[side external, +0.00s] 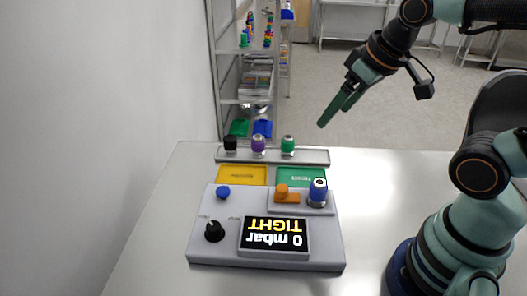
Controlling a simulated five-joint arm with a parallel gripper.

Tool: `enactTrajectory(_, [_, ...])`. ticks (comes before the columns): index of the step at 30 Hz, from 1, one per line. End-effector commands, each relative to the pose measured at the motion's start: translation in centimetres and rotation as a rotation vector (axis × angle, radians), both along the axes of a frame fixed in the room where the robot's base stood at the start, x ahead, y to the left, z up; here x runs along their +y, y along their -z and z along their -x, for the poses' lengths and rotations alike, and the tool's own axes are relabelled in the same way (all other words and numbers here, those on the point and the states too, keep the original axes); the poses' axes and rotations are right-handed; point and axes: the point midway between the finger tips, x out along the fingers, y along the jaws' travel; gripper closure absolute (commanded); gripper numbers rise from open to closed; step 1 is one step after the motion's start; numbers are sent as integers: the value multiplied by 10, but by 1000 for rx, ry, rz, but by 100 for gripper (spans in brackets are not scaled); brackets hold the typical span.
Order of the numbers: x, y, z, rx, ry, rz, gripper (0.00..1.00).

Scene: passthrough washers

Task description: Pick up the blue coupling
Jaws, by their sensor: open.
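The blue coupling (318,190) stands upright on the right side of the grey test unit, with a metallic lower part. It sits beside an orange lever (287,195) on a raised grey block. My gripper (329,117) is above and behind it, beyond the table's back edge in the picture, with its green fingers pointing down and to the left. The gripper is open and empty, well apart from the coupling.
The test unit (206,253) has a display reading 0 mbar TIGHT, a black knob (214,231) and a blue button (223,192). Behind are yellow (242,175) and green (302,177) trays and a rack (314,157) with black, purple and green couplings. The white table is clear at left.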

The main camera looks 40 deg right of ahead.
Motion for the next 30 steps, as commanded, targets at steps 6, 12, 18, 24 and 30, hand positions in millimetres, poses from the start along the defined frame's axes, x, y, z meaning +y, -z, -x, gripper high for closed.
enactTrajectory(6, [7,24,-1,165,-367,142,13])
enactTrajectory(12, [15,49,1,323,-811,243,13])
enactTrajectory(18, [19,64,3,402,-1097,274,13])
enactTrajectory(24, [20,78,4,419,-1171,279,13])
enactTrajectory(30, [20,112,5,421,-1168,277,13])
